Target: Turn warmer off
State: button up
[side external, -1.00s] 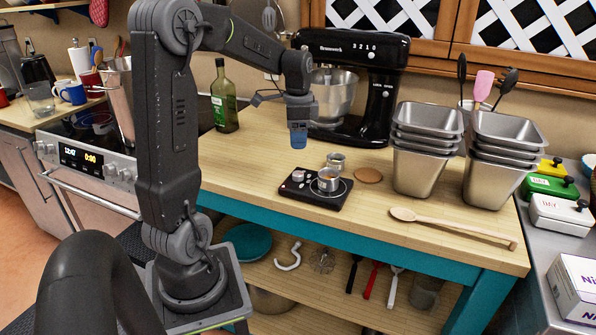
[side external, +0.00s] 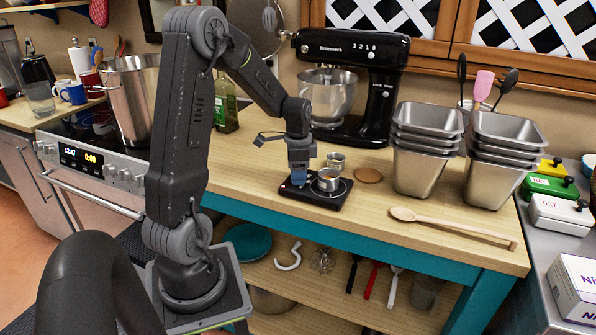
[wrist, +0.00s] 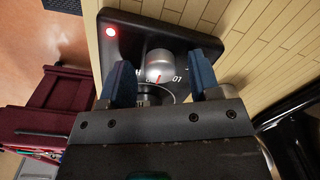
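The warmer (side external: 326,198) is a small black hot plate on the wooden table. A small metal pot (side external: 328,179) sits on its round plate. In the wrist view the warmer (wrist: 205,35) shows its silver knob (wrist: 160,66) with a red mark, numbers beside it, and a lit red light (wrist: 111,32). My gripper (side external: 299,180) is down at the left end of the warmer, over the knob. In the wrist view my gripper (wrist: 162,82) has its two blue fingers apart, one on each side of the knob, with gaps visible. The knob is hidden in the side view.
A small metal cup (side external: 336,160) stands behind the warmer, with a round brown coaster (side external: 368,175) to its right. A black stand mixer (side external: 350,85) is behind. Stacked metal pans (side external: 425,160) and a wooden spoon (side external: 450,225) are to the right.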

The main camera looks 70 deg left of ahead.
jog(key=c, duration=0.9)
jog(key=shift+n, duration=0.3)
jog(key=n, duration=0.3)
jog(key=shift+n, duration=0.3)
jog(key=n, duration=0.4)
jog(key=shift+n, duration=0.3)
jog(key=n, duration=0.4)
jog(key=shift+n, duration=0.3)
jog(key=shift+n+g, duration=0.3)
jog(key=shift+n, duration=2)
